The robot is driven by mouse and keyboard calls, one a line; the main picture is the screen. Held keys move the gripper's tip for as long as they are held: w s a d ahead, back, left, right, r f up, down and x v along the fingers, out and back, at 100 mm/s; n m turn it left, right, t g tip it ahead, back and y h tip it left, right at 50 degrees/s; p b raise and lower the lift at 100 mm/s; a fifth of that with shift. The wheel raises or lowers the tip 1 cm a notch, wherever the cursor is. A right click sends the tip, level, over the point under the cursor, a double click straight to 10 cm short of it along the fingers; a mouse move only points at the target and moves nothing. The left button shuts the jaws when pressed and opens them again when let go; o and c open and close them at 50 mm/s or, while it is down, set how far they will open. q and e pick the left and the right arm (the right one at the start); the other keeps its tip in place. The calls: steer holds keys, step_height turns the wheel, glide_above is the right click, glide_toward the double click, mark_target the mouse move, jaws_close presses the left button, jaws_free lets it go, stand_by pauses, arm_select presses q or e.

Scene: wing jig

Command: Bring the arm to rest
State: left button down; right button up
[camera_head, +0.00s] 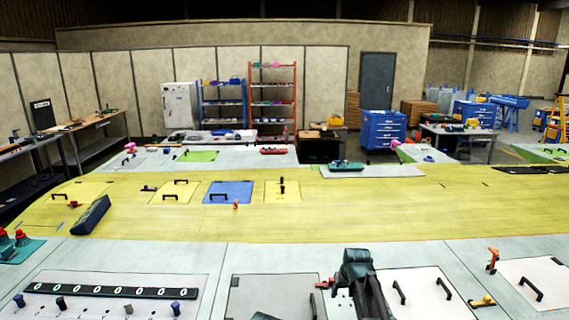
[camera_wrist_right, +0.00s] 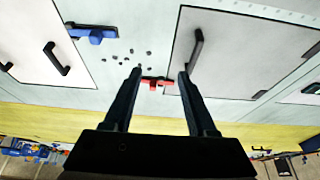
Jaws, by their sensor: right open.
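My right gripper (camera_wrist_right: 160,76) is open, its two dark fingers spread apart with nothing held between them. In the head view my right gripper and wrist (camera_head: 360,285) show at the bottom centre, over the near grey-white wing surface, with the fingertips hard to make out. In the wrist view a small red clamp (camera_wrist_right: 157,82) lies on the surface beyond the fingers and shows in the gap between them. I cannot tell how high the fingers are above the surface.
White handled panels (camera_head: 415,292) lie right of the wrist, a grey panel (camera_head: 275,297) left. A yellow clamp (camera_head: 482,301) and an orange one (camera_head: 492,259) stand at right. The yellow wing skin (camera_head: 370,211) beyond is largely clear.

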steer(key=s+a+f+b, duration=0.2)
steer(key=s+f+b, duration=0.1)
steer(key=s, duration=0.1)
steer(key=s+a+f+n+g+b, duration=0.1)
steer(key=s+a+f+b, duration=0.2)
steer(key=s+f, duration=0.1)
steer(key=s+a+f+g+b, duration=0.1)
steer(key=s+a+f+b, duration=0.2)
steer(key=s, duration=0.3)
steer(key=shift+a+f+n+b, duration=0.25)
steer(key=shift+f+n+b, duration=0.05)
steer(key=shift+f+b, duration=0.35)
arm_select(q)
step_height(320, 180, down, 21)
steer(key=b, duration=1)
steer(key=shift+s+r, duration=0.15)
steer(key=shift+s, duration=0.1)
arm_select(e)
steer(key=s+a+f+n+g, duration=0.1)
steer(key=s+a+f, duration=0.1)
steer(key=s+f, duration=0.3)
steer(key=s+a+f+g+h, duration=0.1)
steer(key=s+f, duration=0.5)
steer(key=s, duration=0.6)
steer(key=shift+a+n+g+h, duration=0.3)
steer(key=shift+a+n+g, duration=0.1)
steer(key=shift+a, duration=0.35)
